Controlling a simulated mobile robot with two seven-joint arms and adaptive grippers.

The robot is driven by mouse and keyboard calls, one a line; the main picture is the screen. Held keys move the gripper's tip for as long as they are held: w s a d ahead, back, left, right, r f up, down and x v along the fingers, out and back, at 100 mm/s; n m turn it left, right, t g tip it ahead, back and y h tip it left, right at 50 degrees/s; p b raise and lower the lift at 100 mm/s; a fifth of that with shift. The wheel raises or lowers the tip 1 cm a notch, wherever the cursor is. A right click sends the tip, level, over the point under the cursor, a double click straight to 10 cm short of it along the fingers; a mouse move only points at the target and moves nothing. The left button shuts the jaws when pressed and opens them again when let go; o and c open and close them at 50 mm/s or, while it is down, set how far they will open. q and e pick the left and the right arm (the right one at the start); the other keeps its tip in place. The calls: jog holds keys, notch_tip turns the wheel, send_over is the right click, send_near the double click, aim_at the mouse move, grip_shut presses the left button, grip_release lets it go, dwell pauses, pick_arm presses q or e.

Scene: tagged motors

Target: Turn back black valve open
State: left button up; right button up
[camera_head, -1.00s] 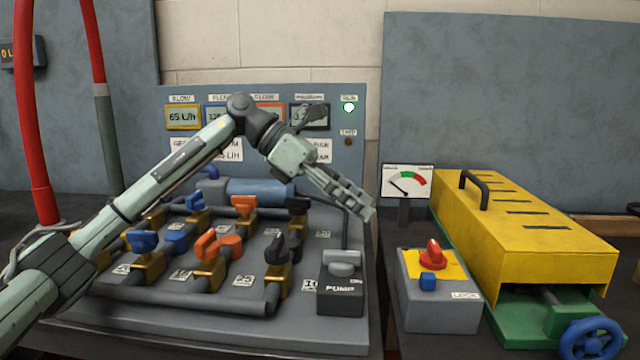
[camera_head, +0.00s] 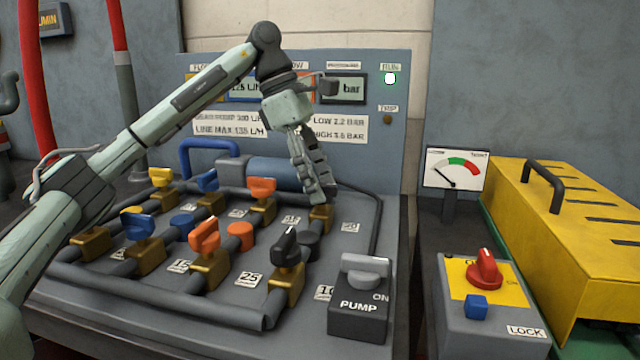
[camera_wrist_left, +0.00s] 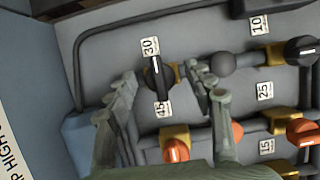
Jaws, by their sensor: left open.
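The back black valve shows in the left wrist view as a black handle (camera_wrist_left: 156,78) on a brass body, lying between two labels that read 30 and 45. In the head view its handle is hidden behind my gripper and only its brass body (camera_head: 320,217) shows. My left gripper (camera_head: 322,192) is open and points down over this valve. In the left wrist view the fingers (camera_wrist_left: 166,82) stand on either side of the handle, with gaps visible. My right gripper is not in view.
The front black valve (camera_head: 287,246), orange valves (camera_head: 205,236) (camera_head: 262,188) and blue valves stand close by on the grey pipe panel. A round dark knob (camera_wrist_left: 222,64) sits beside one finger. The pump switch (camera_head: 362,283) is at the front right. The display board (camera_head: 300,150) rises behind.

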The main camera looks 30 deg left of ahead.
pick_arm(q)
jog(key=shift+f, duration=0.2)
jog(key=shift+w, duration=0.1)
jog(key=shift+c, duration=0.4)
jog(key=shift+d, duration=0.1)
jog(key=c, duration=1.1)
